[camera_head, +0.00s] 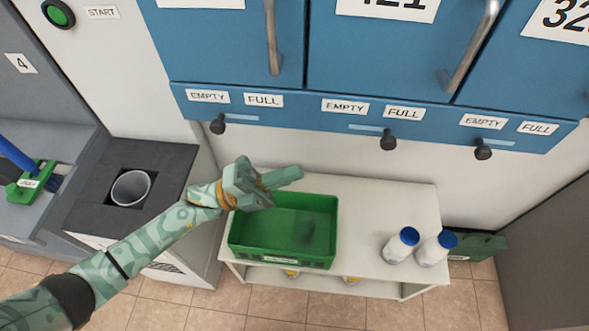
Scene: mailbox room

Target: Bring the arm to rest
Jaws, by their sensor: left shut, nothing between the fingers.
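My left arm comes in from the lower left of the head view. Its gripper (288,178) is shut and empty. It shows over the back left part of a green crate (283,258), partly covering the crate's rim. I cannot tell the exact height of the gripper above the crate. The crate stands on a white shelf table (377,199), and the visible part of its inside looks empty. My right gripper is not in view.
Two white bottles with blue caps (400,246) (436,248) stand right of the crate. Blue mailboxes with handles and black knobs (388,141) line the wall behind. A dark counter with a round cup (130,188) is at the left. Tiled floor shows in front.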

